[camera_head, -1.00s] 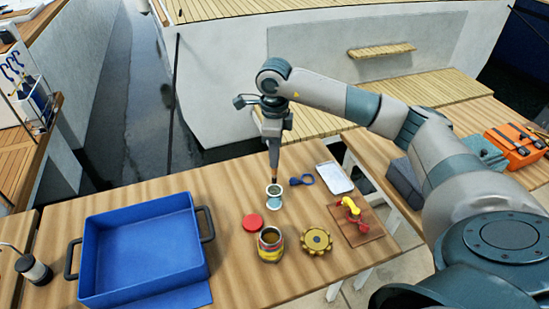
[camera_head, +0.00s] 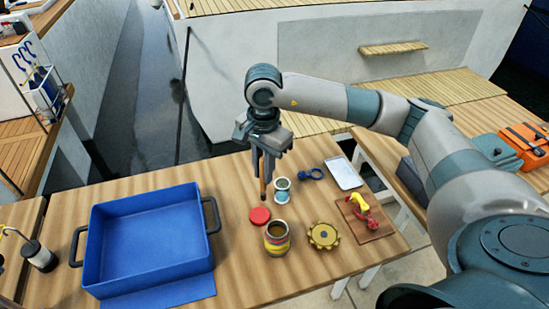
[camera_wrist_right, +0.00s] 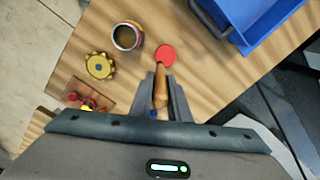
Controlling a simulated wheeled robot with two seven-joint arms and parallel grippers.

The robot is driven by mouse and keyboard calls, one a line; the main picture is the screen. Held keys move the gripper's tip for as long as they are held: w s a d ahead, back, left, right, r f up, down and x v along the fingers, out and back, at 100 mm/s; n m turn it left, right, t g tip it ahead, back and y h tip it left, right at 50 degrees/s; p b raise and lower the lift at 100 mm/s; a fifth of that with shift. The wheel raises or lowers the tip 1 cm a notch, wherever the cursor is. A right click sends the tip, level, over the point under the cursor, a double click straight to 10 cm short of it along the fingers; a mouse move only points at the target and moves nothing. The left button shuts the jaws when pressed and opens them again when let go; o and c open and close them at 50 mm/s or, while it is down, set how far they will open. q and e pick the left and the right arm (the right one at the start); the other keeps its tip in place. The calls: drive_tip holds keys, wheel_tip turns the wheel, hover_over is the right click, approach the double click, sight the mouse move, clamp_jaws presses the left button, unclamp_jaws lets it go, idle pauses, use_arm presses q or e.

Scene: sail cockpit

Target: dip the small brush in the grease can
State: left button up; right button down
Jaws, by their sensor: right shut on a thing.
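The grease can (camera_head: 277,238) stands open on the table with a yellow and red label, and brown content shows inside. It also shows at the top of the right wrist view (camera_wrist_right: 127,37). My right gripper (camera_head: 264,174) is shut on the small brush (camera_head: 263,190), which points downward. In the right wrist view the brown brush (camera_wrist_right: 161,93) sits between the fingers, its lower end near the red lid. The brush is apart from the can, behind it and slightly left in the head view. My left gripper is not in view.
A red lid (camera_head: 259,215) lies beside the can. A white and blue spool-like piece (camera_head: 282,190), a gold gear (camera_head: 323,236), a blue shackle (camera_head: 311,174), a white tray (camera_head: 343,173) and a wooden board (camera_head: 372,229) are nearby. A blue bin (camera_head: 150,247) fills the left.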

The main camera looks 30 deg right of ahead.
drive_tip(key=s+a+n+b, duration=0.2)
drive_tip(key=s+a+n, duration=0.4)
drive_tip(key=n, duration=0.8)
drive_tip(key=shift+s+a+f, duration=0.3)
drive_tip(key=shift+s+a, duration=0.05)
drive_tip(key=shift+s, duration=0.8)
